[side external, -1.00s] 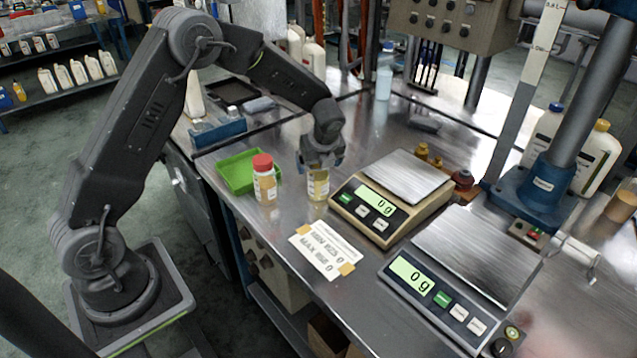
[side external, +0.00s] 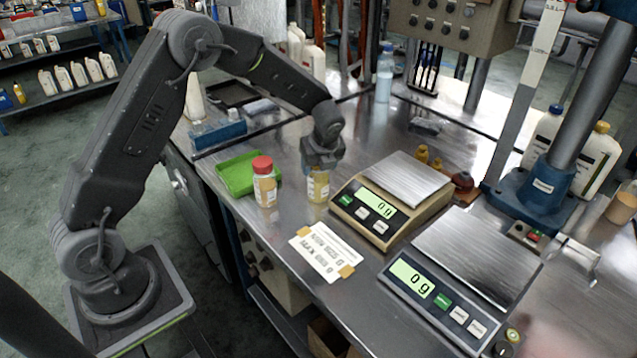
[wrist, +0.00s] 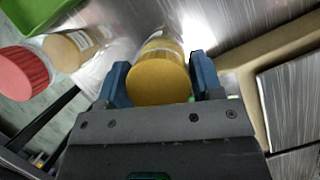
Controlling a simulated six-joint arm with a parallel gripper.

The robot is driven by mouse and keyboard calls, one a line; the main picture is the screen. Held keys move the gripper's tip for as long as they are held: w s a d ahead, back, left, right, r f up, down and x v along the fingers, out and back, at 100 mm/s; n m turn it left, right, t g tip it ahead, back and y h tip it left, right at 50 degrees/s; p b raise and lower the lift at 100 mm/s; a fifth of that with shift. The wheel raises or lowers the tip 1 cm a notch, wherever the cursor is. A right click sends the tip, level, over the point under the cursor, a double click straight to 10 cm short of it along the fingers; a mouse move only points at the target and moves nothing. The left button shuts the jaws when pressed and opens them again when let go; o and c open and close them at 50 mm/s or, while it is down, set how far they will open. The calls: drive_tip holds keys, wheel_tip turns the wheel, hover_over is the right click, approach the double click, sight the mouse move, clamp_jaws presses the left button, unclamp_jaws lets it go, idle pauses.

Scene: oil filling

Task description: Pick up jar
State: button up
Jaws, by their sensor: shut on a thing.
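The jar (side external: 318,188) stands upright on the steel table, holding yellowish oil, with a label on its side. In the wrist view its round yellow-brown top (wrist: 160,82) sits between the two blue fingers. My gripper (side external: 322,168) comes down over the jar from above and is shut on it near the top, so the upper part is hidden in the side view. A second jar with a red lid (side external: 264,184) stands just to the left; its red lid also shows in the wrist view (wrist: 22,72).
A green tray (side external: 232,178) lies behind the red-lidded jar. A beige scale (side external: 345,200) stands close to the right of my gripper, and a grey scale (side external: 440,311) is nearer the front. Both read 0 g. A paper sign (side external: 324,255) lies in front.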

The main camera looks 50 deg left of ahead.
wheel_tip(320, 180, up, 10)
drive_tip(key=shift+f, duration=0.25)
drive_tip(key=shift+s+d+f+n+g, duration=0.1)
drive_tip(key=shift+s+d+n+g, duration=0.2)
drive_tip(key=shift+n, duration=0.6)
drive_tip(key=s+d+f+n+g+h, duration=0.2)
drive_tip(key=d+n+g, duration=0.1)
drive_tip(key=n, duration=0.7)
drive_tip(key=s+d+f+n+g+h, duration=0.2)
drive_tip(key=s+f+n+g, duration=0.1)
drive_tip(key=n, duration=0.7)
drive_tip(key=w+a+r+n+t+h, duration=0.2)
drive_tip(key=w+r+n+t, duration=0.1)
drive_tip(key=w+r+n, duration=0.65)
drive_tip(key=w+a+r+n+t+h, duration=0.2)
drive_tip(key=w+r+n+t, duration=0.3)
drive_tip(key=n, duration=0.8)
drive_tip(key=w+d+f+g, duration=0.1)
drive_tip(key=w+d+f, duration=0.5)
drive_tip(key=d+f, duration=0.4)
drive_tip(key=shift+w+d+f, duration=0.2)
drive_tip(key=shift+w+d, duration=0.05)
drive_tip(key=shift+d, duration=0.05)
